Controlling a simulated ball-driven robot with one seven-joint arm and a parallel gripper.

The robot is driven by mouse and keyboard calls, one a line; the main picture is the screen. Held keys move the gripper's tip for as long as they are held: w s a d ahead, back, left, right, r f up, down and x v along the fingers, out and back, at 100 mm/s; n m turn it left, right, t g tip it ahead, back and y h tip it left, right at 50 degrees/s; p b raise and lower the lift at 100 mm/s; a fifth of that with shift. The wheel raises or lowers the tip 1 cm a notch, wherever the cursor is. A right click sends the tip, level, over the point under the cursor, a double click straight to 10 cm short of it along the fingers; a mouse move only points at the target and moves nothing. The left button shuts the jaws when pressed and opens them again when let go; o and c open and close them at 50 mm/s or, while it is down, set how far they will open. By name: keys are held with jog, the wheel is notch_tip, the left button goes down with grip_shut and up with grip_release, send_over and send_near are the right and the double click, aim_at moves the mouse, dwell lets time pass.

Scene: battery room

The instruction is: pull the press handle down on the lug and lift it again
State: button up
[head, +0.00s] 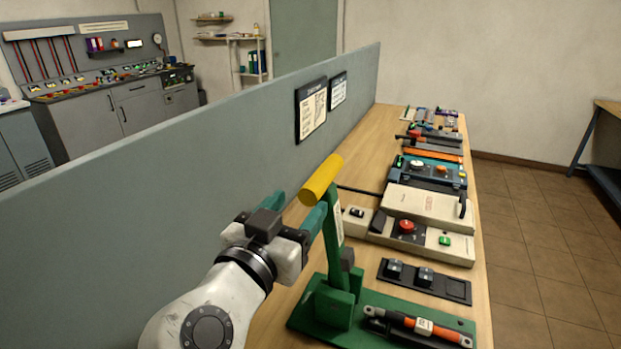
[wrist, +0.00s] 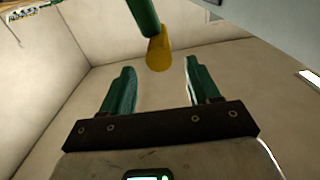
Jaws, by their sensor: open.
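The green press (head: 338,300) stands on a green base plate at the front of the bench. Its green lever points up and ends in a yellow handle (head: 321,180). The yellow handle (wrist: 158,52) also shows in the wrist view, with the green lever above it. My gripper (head: 302,204) is open beside the handle, at its lower left in the head view. In the wrist view my gripper (wrist: 160,68) has its fingers on either side, with the handle's end near the line between the tips. Contact cannot be told. I cannot make out the lug.
An orange and black tool (head: 418,325) lies on the base plate. A black tray (head: 452,288) with two dark pieces, a beige unit with red and green buttons (head: 410,236) and several other devices line the bench. A grey partition (head: 180,165) runs along its left side.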

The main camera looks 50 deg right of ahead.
aim_at(315, 186)
jog(key=p+x, duration=0.1)
jog(key=x, duration=0.6)
jog(key=shift+w+d+f+p, duration=0.1)
jog(key=shift+d+p, duration=0.2)
jog(key=shift+p, duration=0.1)
grip_shut()
